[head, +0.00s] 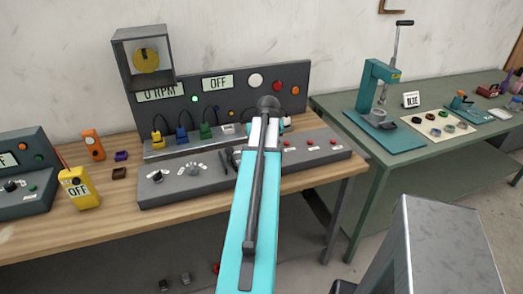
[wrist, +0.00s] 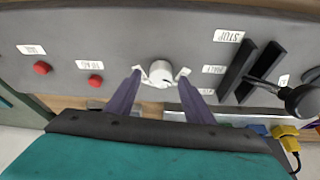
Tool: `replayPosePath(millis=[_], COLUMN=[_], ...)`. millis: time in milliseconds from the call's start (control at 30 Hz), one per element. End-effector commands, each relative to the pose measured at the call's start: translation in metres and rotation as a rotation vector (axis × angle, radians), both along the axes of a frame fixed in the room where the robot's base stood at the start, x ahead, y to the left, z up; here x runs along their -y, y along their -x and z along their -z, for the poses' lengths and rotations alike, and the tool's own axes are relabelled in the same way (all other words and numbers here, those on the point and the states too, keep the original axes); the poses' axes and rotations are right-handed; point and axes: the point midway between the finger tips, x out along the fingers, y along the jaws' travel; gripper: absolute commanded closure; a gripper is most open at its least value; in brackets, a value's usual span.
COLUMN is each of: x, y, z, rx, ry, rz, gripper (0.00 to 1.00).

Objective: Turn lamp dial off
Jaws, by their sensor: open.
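A white round dial (wrist: 160,73) sits on the grey console face in the wrist view, between the two fingertips of my gripper (wrist: 160,76). I take it for the lamp dial, though no readable label names it. The purple-grey fingers are open, one on each side of the dial. I cannot tell whether they touch it. In the head view my turquoise arm covers that part of the console (head: 215,181), so the dial and fingertips are hidden there.
In the wrist view, two red buttons (wrist: 42,68) are left of the dial, and a black slotted lever (wrist: 300,98) is right. In the head view, a back panel (head: 230,88) reads OFF. A yellow device (head: 79,189) stands on the wooden table, and a teal press (head: 374,90) on the right-hand bench.

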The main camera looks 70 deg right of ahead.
Motion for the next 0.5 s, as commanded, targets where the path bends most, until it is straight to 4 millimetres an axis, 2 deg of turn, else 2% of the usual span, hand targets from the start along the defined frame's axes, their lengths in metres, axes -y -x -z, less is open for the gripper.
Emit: replayPosePath(millis=[500], x=[-0.017], y=[0.012], z=[-0.049], rx=[0.000], ry=[0.002], rz=[0.000], gripper=[0.53])
